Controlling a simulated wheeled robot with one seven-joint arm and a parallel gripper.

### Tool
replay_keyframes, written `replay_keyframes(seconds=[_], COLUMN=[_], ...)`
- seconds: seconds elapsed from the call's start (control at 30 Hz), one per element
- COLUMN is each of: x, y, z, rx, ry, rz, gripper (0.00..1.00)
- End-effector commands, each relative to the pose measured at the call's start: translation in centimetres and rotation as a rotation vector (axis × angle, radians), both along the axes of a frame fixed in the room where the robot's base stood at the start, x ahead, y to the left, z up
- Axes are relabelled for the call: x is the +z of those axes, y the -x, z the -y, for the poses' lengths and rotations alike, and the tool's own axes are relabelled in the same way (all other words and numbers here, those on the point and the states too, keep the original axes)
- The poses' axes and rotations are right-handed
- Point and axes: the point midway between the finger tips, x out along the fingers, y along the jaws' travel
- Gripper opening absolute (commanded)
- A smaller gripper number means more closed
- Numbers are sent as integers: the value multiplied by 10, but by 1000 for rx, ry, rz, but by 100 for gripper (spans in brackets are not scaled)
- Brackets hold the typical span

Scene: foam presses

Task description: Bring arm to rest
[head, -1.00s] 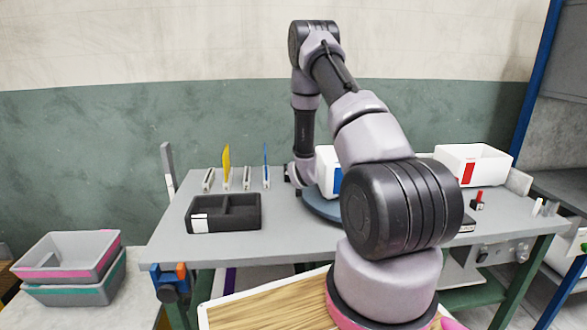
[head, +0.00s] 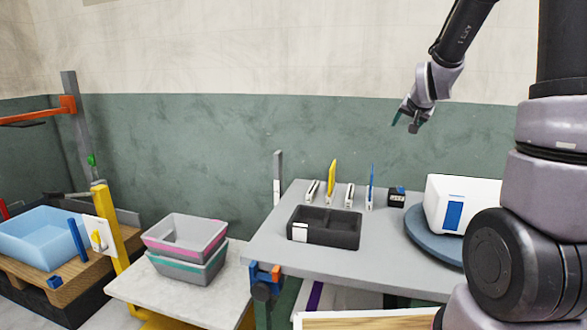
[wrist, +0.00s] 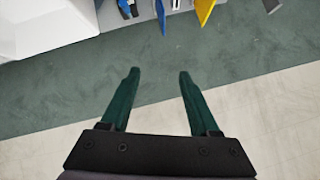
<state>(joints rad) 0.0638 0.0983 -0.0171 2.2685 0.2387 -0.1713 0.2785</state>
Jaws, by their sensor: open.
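My gripper (head: 405,120) is raised above the back of the grey table (head: 290,246), in front of the wall at the upper right of the head view. In the wrist view my gripper (wrist: 158,75) shows two green fingers spread apart with nothing between them. My arm comes down from the upper right, and its thick lower links fill the right edge of the head view. The gripper touches nothing.
On the table stand a black divided tray (head: 352,238), upright yellow (head: 332,176) and blue (head: 371,178) panels in slots, and a white box (head: 434,204) on a round blue-grey disc (head: 414,236). Stacked grey bins (head: 180,268) and a light blue bin (head: 35,246) stand left. Air around the gripper is clear.

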Motion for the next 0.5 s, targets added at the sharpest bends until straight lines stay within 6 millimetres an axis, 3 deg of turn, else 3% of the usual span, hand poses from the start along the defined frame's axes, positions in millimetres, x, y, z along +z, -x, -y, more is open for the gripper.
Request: replay_keyframes(seconds=[0.03, 0.2, 0.5], x=[20, 60, 93], y=[19, 92, 233], z=[-8, -34, -72], rx=[15, 70, 174], ry=[-12, -55, -114], rz=[-9, -85, -216], gripper=[62, 62, 62])
